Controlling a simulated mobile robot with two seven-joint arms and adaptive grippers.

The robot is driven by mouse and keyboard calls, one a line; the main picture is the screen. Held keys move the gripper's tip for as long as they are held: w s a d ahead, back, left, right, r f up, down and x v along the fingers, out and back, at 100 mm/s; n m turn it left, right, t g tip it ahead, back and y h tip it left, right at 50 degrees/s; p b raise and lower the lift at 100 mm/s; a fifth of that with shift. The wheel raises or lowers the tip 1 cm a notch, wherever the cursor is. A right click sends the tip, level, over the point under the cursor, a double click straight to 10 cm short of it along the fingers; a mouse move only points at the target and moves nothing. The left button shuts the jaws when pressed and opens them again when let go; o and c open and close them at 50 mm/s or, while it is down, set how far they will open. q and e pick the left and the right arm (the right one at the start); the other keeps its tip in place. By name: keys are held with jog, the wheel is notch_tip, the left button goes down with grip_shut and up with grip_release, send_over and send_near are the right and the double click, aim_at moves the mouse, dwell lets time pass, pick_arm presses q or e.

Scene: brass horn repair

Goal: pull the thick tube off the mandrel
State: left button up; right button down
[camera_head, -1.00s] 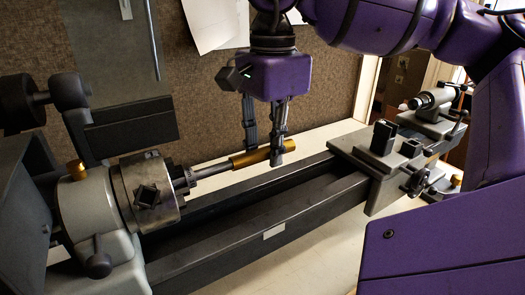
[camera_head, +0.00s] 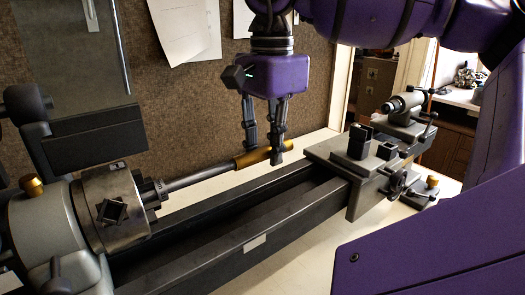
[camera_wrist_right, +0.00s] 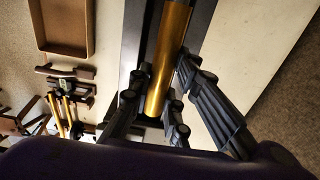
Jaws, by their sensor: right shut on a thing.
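The thick tube (camera_head: 257,156) is a short brass-gold sleeve in line with the grey mandrel (camera_head: 195,178), which sticks out from the lathe chuck (camera_head: 108,212). The mandrel's bare length runs up to the tube's left end; how much of it lies inside the tube is hidden. My right gripper (camera_head: 265,150) reaches down from above and is shut on the tube. In the right wrist view the tube (camera_wrist_right: 172,55) runs between the fingers of my right gripper (camera_wrist_right: 158,112). My left gripper is not in view.
The dark lathe bed (camera_head: 225,225) runs below the tube. To the right stand the carriage with its tool post (camera_head: 358,140) and the tailstock (camera_head: 405,106). A brown pinboard wall (camera_head: 190,110) is behind. The wrist view shows an empty brown tray (camera_wrist_right: 65,48).

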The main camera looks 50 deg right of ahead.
jog(key=shift+s+d+b, duration=0.15)
jog(key=shift+s+d, duration=0.05)
jog(key=shift+d, duration=0.55)
jog(key=shift+s+d+b, duration=0.15)
jog(key=shift+d, duration=0.6)
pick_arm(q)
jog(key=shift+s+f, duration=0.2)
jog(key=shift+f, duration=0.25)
pick_arm(e)
jog(key=shift+s+d, duration=0.25)
jog(key=shift+d, duration=0.7)
jog(key=shift+s+d, duration=0.2)
jog(key=shift+d, duration=0.7)
jog(key=shift+s+d, duration=0.25)
jog(key=shift+d, duration=0.7)
pick_arm(q)
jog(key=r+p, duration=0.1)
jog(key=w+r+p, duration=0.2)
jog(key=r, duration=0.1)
jog(key=shift+p, duration=0.3)
pick_arm(e)
jog(key=s+a+r, duration=0.1)
jog(key=s+r, duration=0.4)
jog(key=shift+a, duration=0.15)
jog(key=shift+w, duration=0.1)
